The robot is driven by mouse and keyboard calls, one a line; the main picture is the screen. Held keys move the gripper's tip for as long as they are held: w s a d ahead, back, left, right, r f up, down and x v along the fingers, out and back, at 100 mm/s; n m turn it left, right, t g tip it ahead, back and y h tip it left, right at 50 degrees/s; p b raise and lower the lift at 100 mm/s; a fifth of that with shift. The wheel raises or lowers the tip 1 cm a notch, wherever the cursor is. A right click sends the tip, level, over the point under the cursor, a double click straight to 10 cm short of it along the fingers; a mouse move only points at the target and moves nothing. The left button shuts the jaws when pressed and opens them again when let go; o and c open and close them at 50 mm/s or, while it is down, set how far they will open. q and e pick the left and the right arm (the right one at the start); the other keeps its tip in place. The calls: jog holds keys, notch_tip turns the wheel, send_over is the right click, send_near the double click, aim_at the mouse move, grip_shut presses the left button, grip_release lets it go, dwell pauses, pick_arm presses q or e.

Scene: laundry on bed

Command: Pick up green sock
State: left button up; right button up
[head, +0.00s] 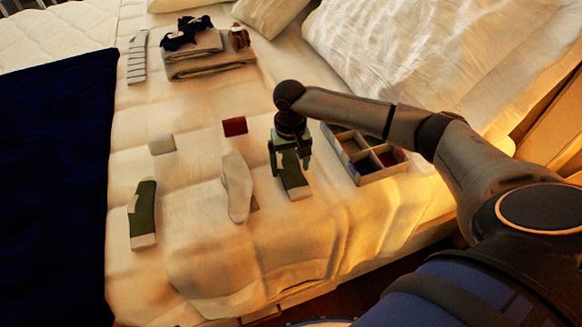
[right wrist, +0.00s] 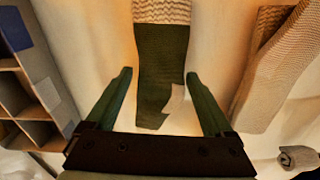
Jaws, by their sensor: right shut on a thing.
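A dark green sock with a pale ribbed cuff (head: 293,180) is at my right gripper (head: 291,168) on the bed, left of the divided box. A second green sock with pale ends (head: 142,215) lies flat at the left, near the dark blue blanket. My left gripper is not in view.
A divided box (head: 352,162) stands right of the gripper. A pale sock (head: 237,187) lies to its left, with a folded red cloth (head: 235,126) and a folded grey cloth (head: 162,144) beyond. Folded towels (head: 210,66), a striped sock (head: 137,57) and pillows (head: 425,50) are farther back.

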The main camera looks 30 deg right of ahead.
jog(key=shift+c, duration=0.5)
jog(key=shift+r, duration=0.1)
